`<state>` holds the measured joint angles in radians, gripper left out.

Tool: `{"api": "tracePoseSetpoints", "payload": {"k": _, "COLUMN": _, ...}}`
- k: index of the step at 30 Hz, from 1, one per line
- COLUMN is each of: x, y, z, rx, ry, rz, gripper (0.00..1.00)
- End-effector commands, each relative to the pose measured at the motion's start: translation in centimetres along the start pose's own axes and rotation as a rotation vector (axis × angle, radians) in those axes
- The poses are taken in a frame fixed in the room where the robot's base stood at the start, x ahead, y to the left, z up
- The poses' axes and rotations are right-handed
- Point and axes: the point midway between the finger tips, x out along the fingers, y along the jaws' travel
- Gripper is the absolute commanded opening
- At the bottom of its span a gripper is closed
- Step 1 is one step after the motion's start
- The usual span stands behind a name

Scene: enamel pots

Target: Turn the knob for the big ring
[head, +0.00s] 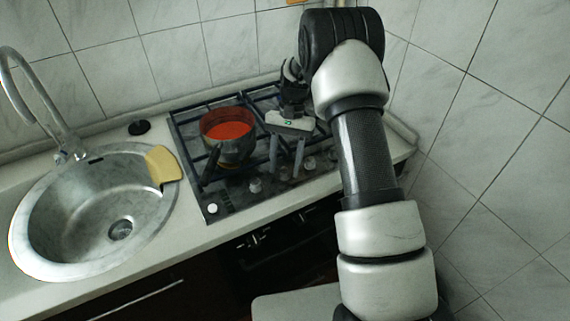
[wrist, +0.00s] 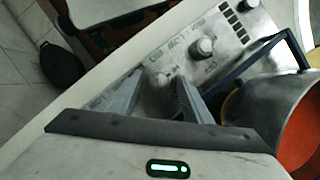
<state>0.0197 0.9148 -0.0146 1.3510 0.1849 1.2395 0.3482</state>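The black gas hob (head: 192,123) has a row of pale knobs along its front edge. My gripper (head: 285,174) points down over this row with its two fingers apart. One knob (wrist: 161,79) appears between the fingertips in the wrist view, with gaps beside it; I cannot tell if the fingers are level with it. Another knob (wrist: 204,46) stands beyond it, clear of my gripper (wrist: 160,77). Ring sizes cannot be read from the panel markings.
A round steel sink (head: 60,215) with a yellow cloth or sponge (head: 162,165) lies left of the hob. Tiled walls close in the back and right.

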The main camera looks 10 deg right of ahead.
Motion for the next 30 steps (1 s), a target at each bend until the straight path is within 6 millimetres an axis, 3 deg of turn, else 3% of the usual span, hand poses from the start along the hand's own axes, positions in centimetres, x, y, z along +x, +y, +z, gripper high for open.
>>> {"api": "tracePoseSetpoints", "payload": {"k": 7, "x": -0.4, "y": 0.0, "z": 0.0, "rx": 0.0, "ry": 0.001, "rz": -0.001, "gripper": 0.45}}
{"api": "tracePoseSetpoints", "payload": {"k": 11, "x": -2.1, "y": -0.1, "z": -0.1, "rx": 0.0, "ry": 0.004, "rz": -0.002, "gripper": 0.45}}
{"api": "tracePoseSetpoints", "payload": {"k": 24, "x": -12.6, "y": 0.0, "z": -0.1, "rx": 0.0, "ry": 0.004, "rz": -0.002, "gripper": 0.45}}
{"api": "tracePoseSetpoints", "payload": {"k": 30, "x": -16.0, "y": 0.0, "z": -0.1, "rx": 0.001, "ry": 0.002, "rz": -0.001, "gripper": 0.45}}
